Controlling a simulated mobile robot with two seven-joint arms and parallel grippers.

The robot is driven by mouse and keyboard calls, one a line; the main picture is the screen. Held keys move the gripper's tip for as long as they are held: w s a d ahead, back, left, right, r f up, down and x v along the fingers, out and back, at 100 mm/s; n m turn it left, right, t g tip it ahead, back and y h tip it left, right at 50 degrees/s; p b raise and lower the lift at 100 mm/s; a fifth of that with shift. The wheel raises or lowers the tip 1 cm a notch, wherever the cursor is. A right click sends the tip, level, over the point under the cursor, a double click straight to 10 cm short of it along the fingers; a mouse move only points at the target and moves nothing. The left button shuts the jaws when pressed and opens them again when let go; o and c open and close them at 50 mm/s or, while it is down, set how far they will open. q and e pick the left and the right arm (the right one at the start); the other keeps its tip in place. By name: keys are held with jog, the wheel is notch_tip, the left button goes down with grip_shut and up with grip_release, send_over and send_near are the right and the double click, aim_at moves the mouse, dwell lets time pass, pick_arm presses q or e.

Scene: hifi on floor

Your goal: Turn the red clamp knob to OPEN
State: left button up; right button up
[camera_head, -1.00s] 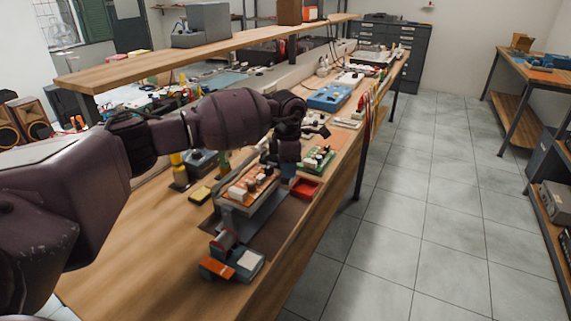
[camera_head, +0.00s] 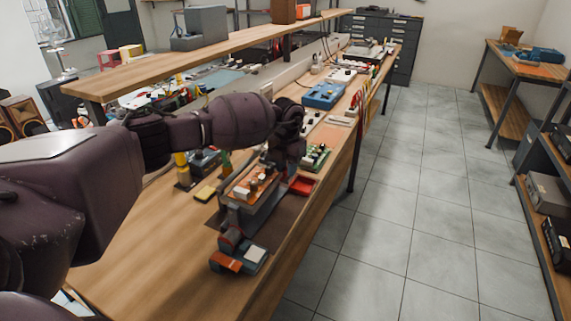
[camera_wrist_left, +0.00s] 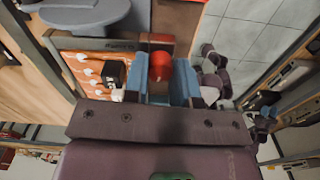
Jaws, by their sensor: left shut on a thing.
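The red clamp knob (camera_wrist_left: 160,66) shows in the left wrist view between the two blue fingertips of my left gripper (camera_wrist_left: 160,84). The fingers are shut on it, one on each side. In the head view, my left gripper (camera_head: 274,166) reaches down at the far end of a board holder (camera_head: 262,207), and the arm hides the knob. An orange circuit board (camera_head: 247,186) lies in the holder, and its white and black parts also show in the wrist view. No OPEN mark is readable. My right gripper is not identifiable in either view.
The holder stands on a dark mat on the wooden bench (camera_head: 150,235). A red tray (camera_head: 302,185) and a green board (camera_head: 319,156) are close to the gripper. A blue instrument (camera_head: 324,95) stands farther back. A raised shelf (camera_head: 215,45) runs along the bench. The tiled floor at right is clear.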

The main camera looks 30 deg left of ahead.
pick_arm(q)
jog(key=shift+n, duration=0.5)
jog(key=o, duration=0.9)
jog(key=shift+o, duration=0.2)
